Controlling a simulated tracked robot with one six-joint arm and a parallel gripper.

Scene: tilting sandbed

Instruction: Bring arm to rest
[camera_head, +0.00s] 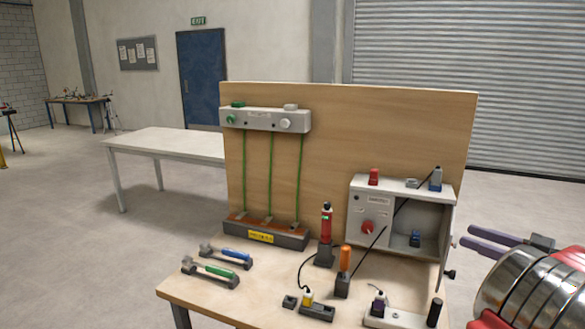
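My gripper (468,236) shows at the right edge, beside the right side of the grey control box. Its two purple-grey fingers point left with a narrow gap between them, and I see nothing held there. My arm's red and shiny metal part (535,292) fills the lower right corner. The rest of the arm is out of frame.
A wooden workbench (185,291) with an upright board (350,130) stands ahead. It carries the grey control box (358,205), hammer-like tools (225,256), a red tool (326,225) and an orange-handled tool (344,262). A white table (170,143) stands behind.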

